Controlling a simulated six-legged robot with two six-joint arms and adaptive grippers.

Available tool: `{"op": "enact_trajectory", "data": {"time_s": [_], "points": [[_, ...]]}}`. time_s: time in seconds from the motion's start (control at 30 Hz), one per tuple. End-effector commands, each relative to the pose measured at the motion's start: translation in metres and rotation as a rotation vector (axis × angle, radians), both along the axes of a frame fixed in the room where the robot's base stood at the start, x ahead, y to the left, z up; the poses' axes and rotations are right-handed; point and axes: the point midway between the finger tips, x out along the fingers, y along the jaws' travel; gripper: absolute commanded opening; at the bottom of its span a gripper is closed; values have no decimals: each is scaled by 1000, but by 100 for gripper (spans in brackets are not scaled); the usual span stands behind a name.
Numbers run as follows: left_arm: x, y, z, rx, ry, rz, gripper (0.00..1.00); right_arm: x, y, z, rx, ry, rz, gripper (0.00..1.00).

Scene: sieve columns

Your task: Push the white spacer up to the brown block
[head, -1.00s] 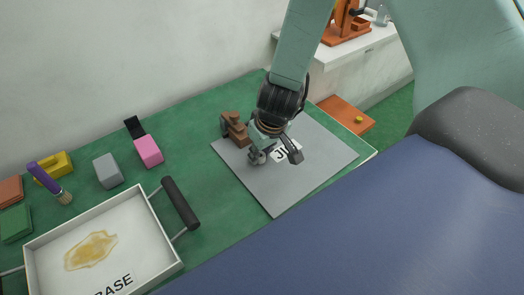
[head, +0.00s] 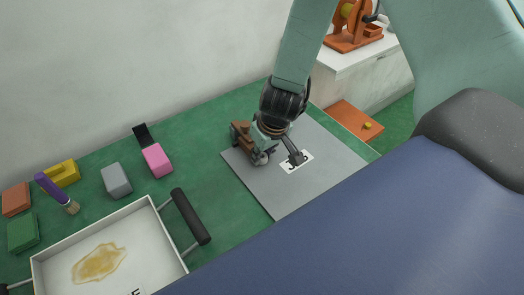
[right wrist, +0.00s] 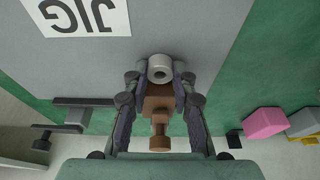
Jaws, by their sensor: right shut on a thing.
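The spacer is hard to make out there. My left gripper is out of view.
A white tray (head: 172,244) with a dark handle (head: 190,216) stands at left front. Pink (head: 157,160), grey (head: 116,180), yellow and green blocks and a purple brush (head: 53,190) lie on the green table. The right part of the plate is clear.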

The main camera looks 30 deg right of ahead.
Motion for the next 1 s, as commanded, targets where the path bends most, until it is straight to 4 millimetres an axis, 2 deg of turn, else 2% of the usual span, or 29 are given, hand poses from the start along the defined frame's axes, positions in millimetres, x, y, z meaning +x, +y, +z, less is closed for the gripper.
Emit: {"op": "enact_trajectory", "data": {"time_s": [0.07, 0.1, 0.4, 0.77, 1.0], "points": [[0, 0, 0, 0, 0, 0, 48, 0, 0, 0, 0, -1, 0, 0], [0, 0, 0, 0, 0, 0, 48, 0, 0, 0, 0, -1, 0, 28], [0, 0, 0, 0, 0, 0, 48, 1, 0, 0, 0, -1, 1, 52], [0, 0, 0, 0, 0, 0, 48, 2, 0, 2, 0, -1, 0, 52], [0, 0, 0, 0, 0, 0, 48, -1, 0, 17, 0, -3, -3, 52]]}}
